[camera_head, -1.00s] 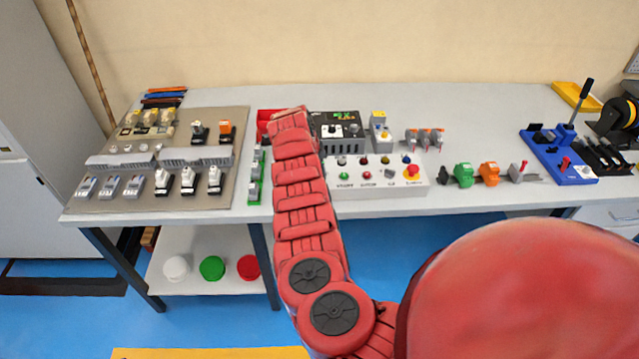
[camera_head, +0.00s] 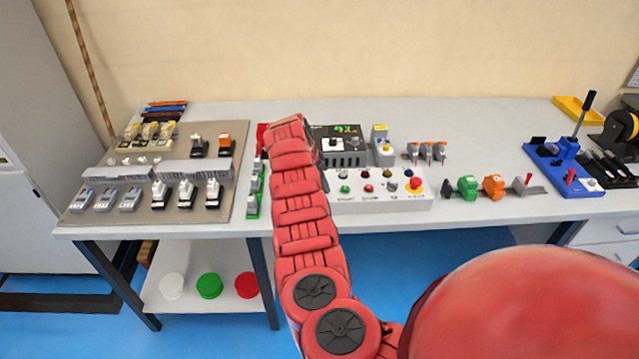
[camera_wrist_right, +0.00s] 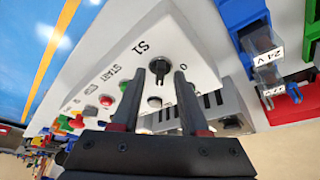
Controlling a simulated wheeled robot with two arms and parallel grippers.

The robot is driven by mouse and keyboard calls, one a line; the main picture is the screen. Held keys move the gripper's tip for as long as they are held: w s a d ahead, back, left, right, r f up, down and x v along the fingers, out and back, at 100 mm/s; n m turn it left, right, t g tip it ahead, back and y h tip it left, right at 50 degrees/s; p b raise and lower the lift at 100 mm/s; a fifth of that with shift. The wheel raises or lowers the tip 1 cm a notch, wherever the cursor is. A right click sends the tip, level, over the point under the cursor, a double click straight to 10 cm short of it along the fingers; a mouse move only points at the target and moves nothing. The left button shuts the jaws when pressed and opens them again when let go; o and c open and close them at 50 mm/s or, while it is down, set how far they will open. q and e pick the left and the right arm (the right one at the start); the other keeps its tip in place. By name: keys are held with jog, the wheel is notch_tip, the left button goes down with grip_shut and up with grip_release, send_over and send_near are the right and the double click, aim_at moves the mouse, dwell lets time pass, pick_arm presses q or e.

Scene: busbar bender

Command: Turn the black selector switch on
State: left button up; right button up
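The black selector switch (camera_wrist_right: 160,70) sits on the white control panel (camera_wrist_right: 120,52), beside the printed "S1" and "0". In the right wrist view my right gripper (camera_wrist_right: 159,75) is open, with its two black fingertips on either side of the switch knob. I cannot tell whether they touch it. In the head view the white panel (camera_head: 400,203) stands at the table's front edge, and my right arm covers its left end. The selector switch and right gripper are hidden there behind the arm. My left gripper is in neither view.
Green and red buttons line the same panel, with a red mushroom button (camera_head: 415,184) at its right. Behind it are a black device (camera_head: 345,145) and a grey box (camera_head: 381,150). A component board (camera_head: 150,205) lies left.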

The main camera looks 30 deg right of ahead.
jog(key=shift+r, duration=0.1)
jog(key=b+v, duration=0.2)
jog(key=v, duration=1.5)
jog(key=shift+b, duration=0.3)
jog(key=shift+r, duration=0.1)
